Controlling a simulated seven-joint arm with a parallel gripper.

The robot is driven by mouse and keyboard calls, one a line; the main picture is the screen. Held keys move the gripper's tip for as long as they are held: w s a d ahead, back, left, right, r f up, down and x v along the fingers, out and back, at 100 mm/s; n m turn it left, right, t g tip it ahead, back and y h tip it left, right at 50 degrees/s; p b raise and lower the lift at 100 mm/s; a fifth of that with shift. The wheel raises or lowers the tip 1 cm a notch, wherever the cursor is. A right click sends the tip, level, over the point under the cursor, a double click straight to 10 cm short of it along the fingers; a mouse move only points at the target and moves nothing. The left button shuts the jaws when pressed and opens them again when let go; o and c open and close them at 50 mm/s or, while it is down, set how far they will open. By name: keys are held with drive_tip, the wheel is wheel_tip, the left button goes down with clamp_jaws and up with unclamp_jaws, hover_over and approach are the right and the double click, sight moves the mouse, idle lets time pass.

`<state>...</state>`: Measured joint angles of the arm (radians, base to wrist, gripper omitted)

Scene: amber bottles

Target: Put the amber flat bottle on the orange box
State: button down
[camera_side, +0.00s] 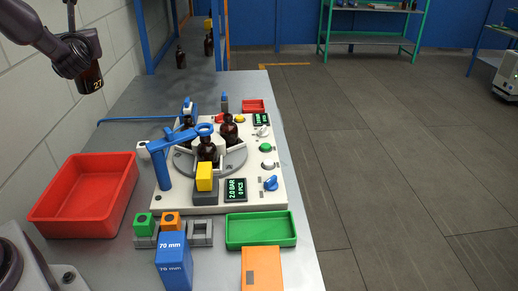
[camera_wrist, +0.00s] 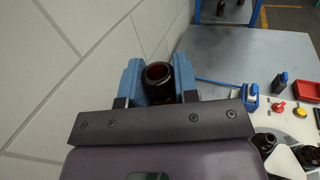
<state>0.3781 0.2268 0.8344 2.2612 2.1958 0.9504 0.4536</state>
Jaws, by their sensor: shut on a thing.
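The orange box (camera_side: 262,268) is at the table's front edge in the side view, far below and right of the bottle. Its top looks bare, and its lower part is cut off.
A white station (camera_side: 270,197) with a blue arm, turntable and several amber bottles (camera_side: 228,130) fills the middle. A red tray (camera_side: 110,165), green tray (camera_side: 262,243) and tall blue "70 mm" block (camera_side: 173,262) surround the front. The table's back left (camera_side: 135,95) is clear.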

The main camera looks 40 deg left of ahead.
drive_tip(key=w+d+m+t+h, duration=0.4)
drive_tip(key=w+d, duration=0.1)
drive_tip(key=d, duration=0.8)
drive_tip(key=w+d+m+t+h, duration=0.4)
drive_tip(key=w+d+t, duration=0.1)
drive_tip(key=d, duration=0.8)
drive_tip(key=s+d+m+t+h, duration=0.1)
drive_tip(key=s+d+m+h, duration=0.2)
drive_tip(key=d, duration=0.5)
drive_tip(key=s+d+m+h, duration=0.2)
drive_tip(key=d+h, duration=0.2)
drive_tip(key=d, duration=0.5)
drive_tip(key=s+d+m+t+h, duration=0.1)
drive_tip(key=s+d+m+h, duration=0.2)
drive_tip(key=d, duration=0.5)
wheel_tip(320, 180, down, 19)
drive_tip(key=n+h, duration=0.1)
drive_tip(key=shift+r, duration=0.15)
drive_tip(key=shift+d, duration=0.1)
drive_tip(key=c, duration=0.9)
unclamp_jaws()
drive_tip(key=shift+o, duration=0.2)
